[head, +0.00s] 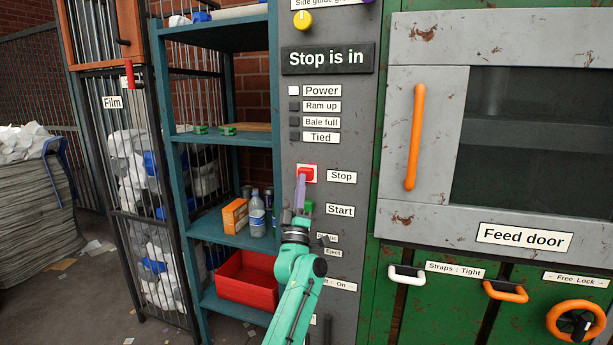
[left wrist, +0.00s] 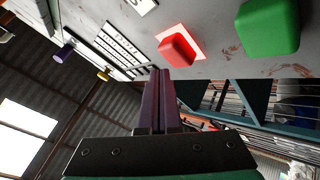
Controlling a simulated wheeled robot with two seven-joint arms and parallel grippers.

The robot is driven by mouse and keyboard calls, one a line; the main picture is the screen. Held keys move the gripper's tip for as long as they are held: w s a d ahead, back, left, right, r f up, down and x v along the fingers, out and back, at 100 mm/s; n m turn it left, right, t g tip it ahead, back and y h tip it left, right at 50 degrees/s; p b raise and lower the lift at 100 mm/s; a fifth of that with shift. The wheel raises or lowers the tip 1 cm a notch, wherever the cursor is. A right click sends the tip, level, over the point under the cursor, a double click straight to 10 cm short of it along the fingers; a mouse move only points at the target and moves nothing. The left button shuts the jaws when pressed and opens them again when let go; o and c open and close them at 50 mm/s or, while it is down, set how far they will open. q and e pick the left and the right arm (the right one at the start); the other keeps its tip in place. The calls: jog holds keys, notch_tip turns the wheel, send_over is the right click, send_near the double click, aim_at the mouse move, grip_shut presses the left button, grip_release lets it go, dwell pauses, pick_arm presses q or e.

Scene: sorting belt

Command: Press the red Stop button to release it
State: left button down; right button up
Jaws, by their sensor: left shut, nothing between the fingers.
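The red Stop button (head: 306,173) sits on a grey control panel, right beside its "Stop" label (head: 342,177). It also shows in the left wrist view (left wrist: 178,49) as a red block on a pale red-edged plate. My left gripper (head: 300,178) is shut and empty, with its purple fingers pointing up at the button. In the left wrist view the fingertips (left wrist: 154,70) overlap the button's lower left edge; I cannot tell whether they touch it. The display (head: 327,58) reads "Stop is in". My right gripper is not in view.
The green Start button (head: 308,207) is just below, partly behind my left gripper; it is large in the left wrist view (left wrist: 268,27). A teal shelf (head: 223,139) with a red bin (head: 247,293) stands left. The feed door's orange handle (head: 414,137) is at right.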

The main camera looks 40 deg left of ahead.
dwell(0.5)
pick_arm(q)
jog(key=shift+w+a+b, duration=0.15)
jog(key=shift+w+b, duration=0.25)
jog(key=shift+w, duration=0.05)
jog(key=shift+w+a+b, duration=0.2)
jog(key=shift+w+b, duration=0.35)
jog(key=shift+b, duration=0.1)
dwell(0.5)
jog(key=shift+r, duration=0.1)
jog(key=shift+s+d+p, duration=0.2)
jog(key=shift+s+p, duration=0.25)
jog(key=shift+s, duration=0.1)
jog(key=shift+s+d+p, duration=0.15)
jog(key=shift+s+p, duration=0.3)
jog(key=shift+s, duration=0.05)
